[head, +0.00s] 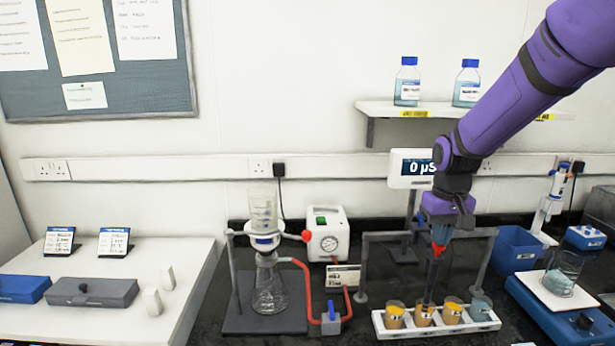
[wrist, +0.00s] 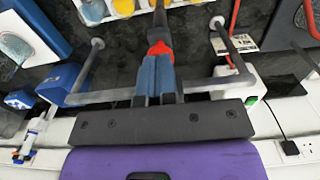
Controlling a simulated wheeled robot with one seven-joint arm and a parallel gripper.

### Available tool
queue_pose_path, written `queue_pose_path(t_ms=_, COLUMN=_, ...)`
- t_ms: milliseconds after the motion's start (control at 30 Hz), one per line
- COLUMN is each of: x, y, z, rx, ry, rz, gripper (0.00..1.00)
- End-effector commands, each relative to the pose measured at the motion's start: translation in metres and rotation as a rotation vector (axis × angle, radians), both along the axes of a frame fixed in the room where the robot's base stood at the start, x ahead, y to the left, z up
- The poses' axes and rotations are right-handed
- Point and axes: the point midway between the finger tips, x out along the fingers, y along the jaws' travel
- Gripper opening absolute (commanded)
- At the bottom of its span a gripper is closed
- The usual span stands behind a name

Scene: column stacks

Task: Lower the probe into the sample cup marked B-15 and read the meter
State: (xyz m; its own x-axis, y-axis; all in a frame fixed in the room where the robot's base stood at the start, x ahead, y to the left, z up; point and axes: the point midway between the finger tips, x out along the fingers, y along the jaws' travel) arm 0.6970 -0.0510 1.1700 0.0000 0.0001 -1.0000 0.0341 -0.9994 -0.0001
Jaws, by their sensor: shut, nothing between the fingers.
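My gripper (head: 437,246) is shut and points down above the rack; its fingers also show in the wrist view (wrist: 158,72). A red collar (head: 437,252) sits at the fingertips, with the dark, slim probe (head: 430,280) hanging below it. The probe's lower end lines up with the second sample cup from the left (head: 424,317); I cannot tell whether it is inside. Several cups stand in a white rack (head: 440,331), most with yellow-orange parts, the rightmost bluish (head: 480,310). Their marks are too small to read. The meter (head: 408,169) shows 0 µS, its display partly covered by my arm.
A grey bar frame (head: 379,237) spans behind the rack. Left stand a filter flask (head: 269,288), red tubing (head: 304,283) and a pump box (head: 327,240). Right are a blue bin (head: 514,248) and a beaker (head: 560,276) on a blue-based device. Bottles (head: 407,84) stand on a shelf above.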

Motion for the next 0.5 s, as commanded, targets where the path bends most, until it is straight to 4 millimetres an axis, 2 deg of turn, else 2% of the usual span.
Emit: queue_pose_path(t_ms=500, x=0.000, y=0.000, z=-0.015, rx=0.000, ry=0.000, rz=0.000, gripper=0.00)
